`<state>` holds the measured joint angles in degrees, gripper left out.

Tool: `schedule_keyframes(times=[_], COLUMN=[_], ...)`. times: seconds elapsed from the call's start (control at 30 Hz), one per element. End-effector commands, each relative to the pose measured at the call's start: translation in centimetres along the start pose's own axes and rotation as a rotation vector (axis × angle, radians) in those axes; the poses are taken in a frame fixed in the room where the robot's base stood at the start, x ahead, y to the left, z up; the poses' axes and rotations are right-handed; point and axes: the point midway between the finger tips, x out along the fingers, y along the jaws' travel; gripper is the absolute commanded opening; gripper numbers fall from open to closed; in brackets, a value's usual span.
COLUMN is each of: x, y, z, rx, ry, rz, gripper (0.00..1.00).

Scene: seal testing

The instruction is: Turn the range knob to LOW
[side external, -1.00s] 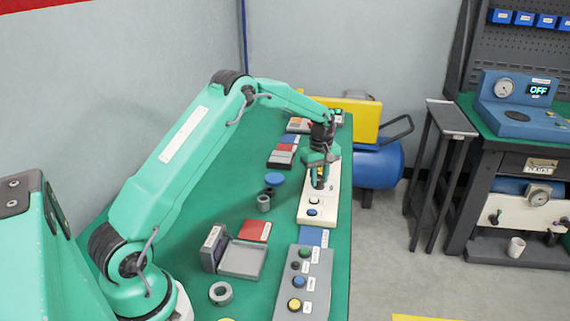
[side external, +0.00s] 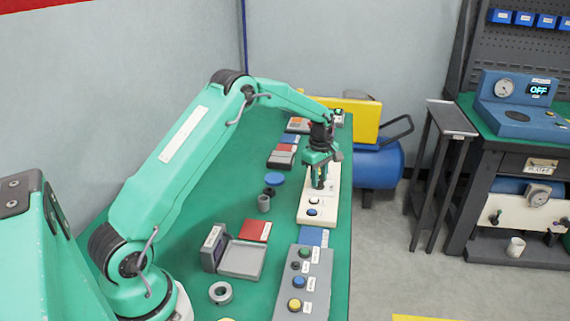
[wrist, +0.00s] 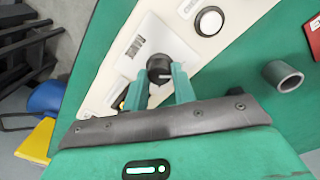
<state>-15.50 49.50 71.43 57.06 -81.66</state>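The range knob (wrist: 160,66), round and black with a white mark, shows between my fingertips in the wrist view. It is on a cream panel (side external: 332,207) on the green bench; in the side view my gripper covers it. My gripper (side external: 319,186) points down over the panel. In the wrist view its two green fingers (wrist: 159,74) stand one on each side of the knob, very close to it. I cannot tell whether both fingers press on it. The scale lettering around the knob, including LOW, is not readable.
The cream panel has a white round button (wrist: 208,21) near the knob. A grey box with coloured buttons (side external: 303,285) stands nearer the camera. A grey ring (side external: 220,292), an open grey case (side external: 240,259) and a red block (side external: 254,230) lie on the bench left of the panels.

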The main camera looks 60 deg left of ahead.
Motion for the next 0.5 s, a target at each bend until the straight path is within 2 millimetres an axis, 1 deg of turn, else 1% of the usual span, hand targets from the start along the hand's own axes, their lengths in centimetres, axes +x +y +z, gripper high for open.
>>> schedule_keyframes(times=[0.03,0.1,0.5], x=[-0.11,-0.09,-0.31], y=[-0.03,-0.02,0.02], z=[-0.21,-0.16,-0.01], rx=[-0.004,-0.003,0.001], ry=[0.000,0.000,0.000], rz=[0.000,0.000,0.001], gripper=[0.34,0.48,0.48])
